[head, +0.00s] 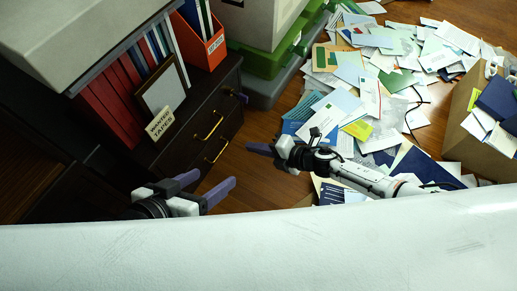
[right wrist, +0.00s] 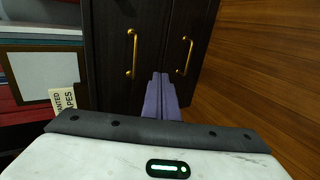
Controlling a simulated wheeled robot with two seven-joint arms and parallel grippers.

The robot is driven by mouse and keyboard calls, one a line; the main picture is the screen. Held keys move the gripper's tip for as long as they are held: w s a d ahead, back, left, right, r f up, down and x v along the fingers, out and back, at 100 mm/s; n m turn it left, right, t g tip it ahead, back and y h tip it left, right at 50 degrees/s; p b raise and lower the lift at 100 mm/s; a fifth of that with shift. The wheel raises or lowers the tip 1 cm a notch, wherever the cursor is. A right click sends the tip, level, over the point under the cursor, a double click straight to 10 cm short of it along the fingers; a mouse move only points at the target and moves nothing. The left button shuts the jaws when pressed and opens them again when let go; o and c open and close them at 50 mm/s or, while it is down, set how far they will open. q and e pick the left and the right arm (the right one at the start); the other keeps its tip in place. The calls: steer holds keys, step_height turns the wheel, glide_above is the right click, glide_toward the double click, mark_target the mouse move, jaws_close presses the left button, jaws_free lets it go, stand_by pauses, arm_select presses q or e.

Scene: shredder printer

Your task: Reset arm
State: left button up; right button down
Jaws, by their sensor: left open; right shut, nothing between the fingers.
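My left gripper (head: 207,187) is at the lower left of the head view, its two purple fingers spread apart and empty. My right gripper (head: 262,149) is right of centre in the head view, in front of the dark cabinet and over the floor. Its purple fingers also show in the right wrist view (right wrist: 161,97), pressed together with nothing between them. My right arm reaches in from the right above scattered papers. My white body covers the bottom of the head view.
A dark cabinet (head: 222,115) with brass handles stands left, holding red binders (head: 118,95), a frame and a "WANTED TAPES" sign (head: 160,122). Papers (head: 345,105) cover the floor centre and right. A cardboard box (head: 463,128) with papers is at right. Bare wooden floor (head: 262,180) lies between my grippers.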

arm_select(q)
steer(key=shift+r, duration=0.25)
arm_select(e)
steer(key=shift+s+d, duration=0.2)
steer(key=shift+d, duration=0.1)
